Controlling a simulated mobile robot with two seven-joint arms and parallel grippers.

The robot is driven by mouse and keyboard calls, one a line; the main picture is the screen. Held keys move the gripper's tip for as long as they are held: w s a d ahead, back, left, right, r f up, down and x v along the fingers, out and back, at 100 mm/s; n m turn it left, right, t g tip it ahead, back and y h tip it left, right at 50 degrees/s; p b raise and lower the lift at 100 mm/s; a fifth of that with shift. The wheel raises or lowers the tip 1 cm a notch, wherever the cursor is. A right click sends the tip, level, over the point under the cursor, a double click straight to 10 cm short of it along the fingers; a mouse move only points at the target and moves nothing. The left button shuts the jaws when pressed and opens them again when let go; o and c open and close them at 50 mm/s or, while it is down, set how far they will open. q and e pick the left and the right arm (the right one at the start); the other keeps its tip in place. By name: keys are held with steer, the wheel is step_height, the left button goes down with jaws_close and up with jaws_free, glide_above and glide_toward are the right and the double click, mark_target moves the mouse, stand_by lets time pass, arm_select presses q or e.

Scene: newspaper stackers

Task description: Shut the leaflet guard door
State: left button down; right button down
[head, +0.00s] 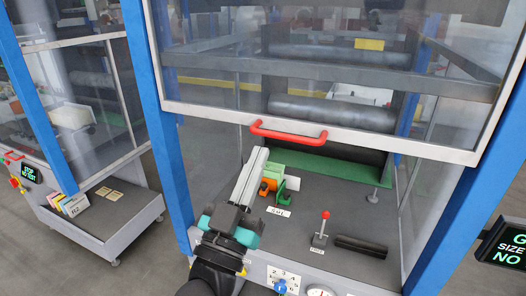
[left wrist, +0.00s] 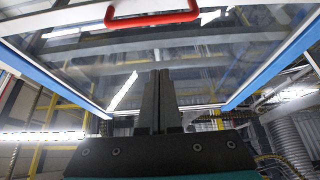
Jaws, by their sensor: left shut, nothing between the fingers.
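The leaflet guard door is a clear panel in a light frame (head: 210,114) between blue posts. Its lower edge is raised, with an open gap above the grey deck. A red bar handle (head: 290,136) is on the lower edge, and it also shows at the top of the left wrist view (left wrist: 150,19). My left gripper (head: 260,154) is shut and empty, pointing up just below the handle's left end in the head view. In the left wrist view its fingers (left wrist: 160,75) are together and apart from the handle. My right gripper is out of view.
The deck (head: 310,185) holds green and orange blocks (head: 281,183), a red-knobbed lever (head: 321,228) and a dark ribbed piece (head: 361,246). Blue posts (head: 165,130) flank the opening. Another guarded station with a tray of leaflets (head: 72,204) stands left.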

arm_select(q)
steer(key=w+d+b, duration=0.2)
steer(key=w+b, duration=0.1)
steer(key=w, duration=0.5)
steer(key=shift+d+r+b, duration=0.2)
steer(key=shift+d+b, duration=0.1)
steer(key=shift+b, duration=0.05)
stand_by(0.4)
